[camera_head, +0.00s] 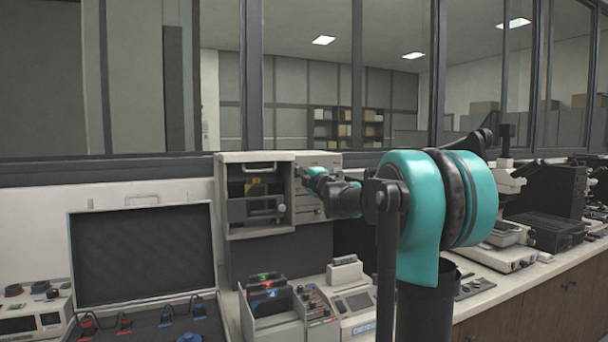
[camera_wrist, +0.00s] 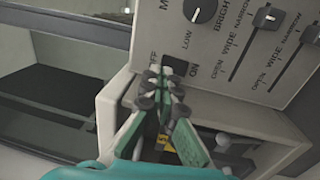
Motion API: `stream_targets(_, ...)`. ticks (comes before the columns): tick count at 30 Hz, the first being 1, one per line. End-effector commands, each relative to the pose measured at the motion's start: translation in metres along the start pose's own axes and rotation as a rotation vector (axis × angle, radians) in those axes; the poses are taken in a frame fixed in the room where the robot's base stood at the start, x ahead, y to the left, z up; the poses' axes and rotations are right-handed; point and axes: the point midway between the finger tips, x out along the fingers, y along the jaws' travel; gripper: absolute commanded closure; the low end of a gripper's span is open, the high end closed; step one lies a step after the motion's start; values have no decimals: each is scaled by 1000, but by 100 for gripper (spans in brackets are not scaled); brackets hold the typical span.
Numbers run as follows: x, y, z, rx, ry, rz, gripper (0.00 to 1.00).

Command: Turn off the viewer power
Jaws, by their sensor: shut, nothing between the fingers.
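The viewer is a pale box (camera_head: 223,202) with an open-fronted bay and a control panel (camera_wrist: 255,85) on its right side. In the wrist view a small dark power switch (camera_wrist: 176,65) sits between the labels OFF and ON. My gripper (camera_wrist: 160,82) is shut and empty, its dark fingertips just below the switch in the picture. I cannot tell whether they touch it. The fingertips partly cover the area around the switch, and its position is unclear. In the head view my arm reaches to the panel and hides part of it.
A knob (camera_wrist: 203,12) and several sliders (camera_wrist: 268,17) lie close to the switch on the same panel. In the head view an open case (camera_head: 143,255) stands to the left, and small instruments (camera_head: 270,300) crowd the bench below the viewer.

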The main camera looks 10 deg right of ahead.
Motion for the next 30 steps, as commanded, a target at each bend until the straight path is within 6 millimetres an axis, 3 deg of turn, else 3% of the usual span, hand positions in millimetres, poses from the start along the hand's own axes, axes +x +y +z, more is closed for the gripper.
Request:
stream_targets(18, -82, 20, -1, -2, -1, -1, 100)
stream_targets(30, -98, 25, -2, -1, 0, 0, 100)
